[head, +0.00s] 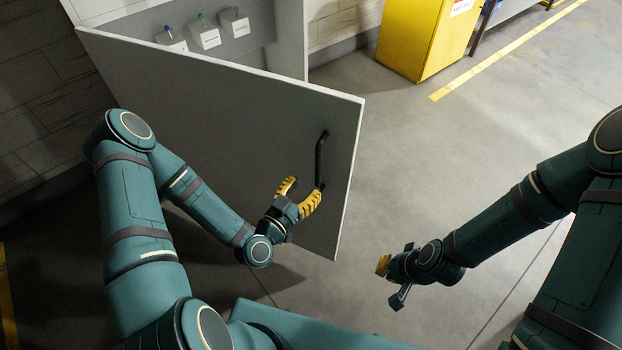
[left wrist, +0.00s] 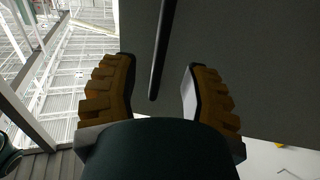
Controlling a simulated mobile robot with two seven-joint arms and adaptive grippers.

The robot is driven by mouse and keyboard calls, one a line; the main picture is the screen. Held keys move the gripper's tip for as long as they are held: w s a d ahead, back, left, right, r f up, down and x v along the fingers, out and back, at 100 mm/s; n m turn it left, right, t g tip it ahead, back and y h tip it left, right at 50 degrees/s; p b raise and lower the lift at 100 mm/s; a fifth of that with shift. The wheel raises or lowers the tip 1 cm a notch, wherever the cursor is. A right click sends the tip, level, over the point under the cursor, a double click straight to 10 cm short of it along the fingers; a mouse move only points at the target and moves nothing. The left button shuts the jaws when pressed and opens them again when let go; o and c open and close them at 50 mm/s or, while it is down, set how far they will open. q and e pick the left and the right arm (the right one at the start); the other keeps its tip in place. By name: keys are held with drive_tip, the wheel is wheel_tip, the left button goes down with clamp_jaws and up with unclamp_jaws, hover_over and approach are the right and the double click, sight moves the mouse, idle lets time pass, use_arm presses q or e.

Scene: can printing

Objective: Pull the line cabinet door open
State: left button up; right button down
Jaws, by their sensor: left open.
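The grey line cabinet door (head: 235,115) stands swung open, angled out from the cabinet (head: 290,40). Its black bar handle (head: 320,160) is near the door's free edge. My left gripper (head: 299,190) is open beside the handle's lower end. In the left wrist view the handle (left wrist: 162,50) comes down between the two spread yellow fingers (left wrist: 158,88), with gaps on both sides.
Inside the cabinet are switches with blue and green tops (head: 203,30). A yellow cabinet (head: 425,35) stands at the back right, near a yellow floor line (head: 500,55). The grey floor (head: 440,150) right of the door is clear.

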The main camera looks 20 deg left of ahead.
use_arm(q)
drive_tip(key=v, duration=0.7)
drive_tip(key=shift+s, duration=0.3)
drive_tip(key=shift+a, duration=0.1)
